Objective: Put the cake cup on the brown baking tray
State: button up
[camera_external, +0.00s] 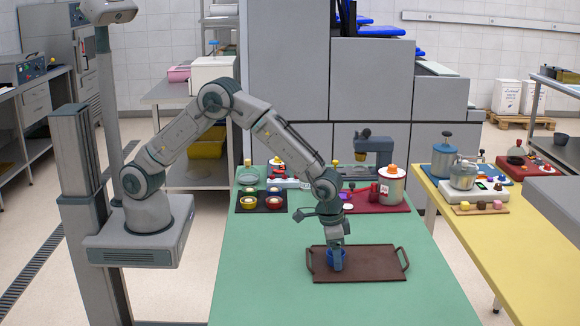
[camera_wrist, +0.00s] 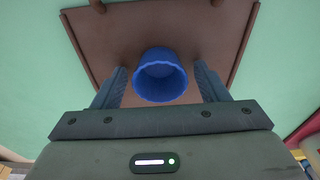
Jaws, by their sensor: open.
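A blue cake cup (camera_external: 336,261) stands upright on the brown baking tray (camera_external: 378,262), left of the tray's middle. In the wrist view the blue cup (camera_wrist: 160,76) shows its hollow inside and sits on the brown tray surface (camera_wrist: 205,30). My gripper (camera_external: 335,250) is right above and around the cup in the external view, hiding part of it. In the wrist view my gripper (camera_wrist: 160,88) is open, with one finger on each side of the cup and a gap visible on both sides. The tray lies flat on the green table.
The green table (camera_external: 260,270) is clear around the tray's left and front. Behind stand a dark mat (camera_external: 272,198) with small cups, a red board (camera_external: 365,207) with a pot (camera_external: 391,190), and a mixer (camera_external: 375,150). A yellow table (camera_external: 490,245) is at the right.

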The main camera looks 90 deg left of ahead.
notch_tip(320, 180, up, 12)
jog(key=s+b, duration=0.1)
jog(key=s, duration=0.1)
jog(key=s+a+r, duration=0.5)
jog(key=s+a, duration=0.7)
jog(key=s, duration=0.6)
jog(key=s+a+r+t, duration=0.1)
jog(key=s+a, duration=0.6)
jog(key=s, duration=0.6)
jog(key=shift+s+r, duration=0.15)
jog(key=shift+r, duration=0.05)
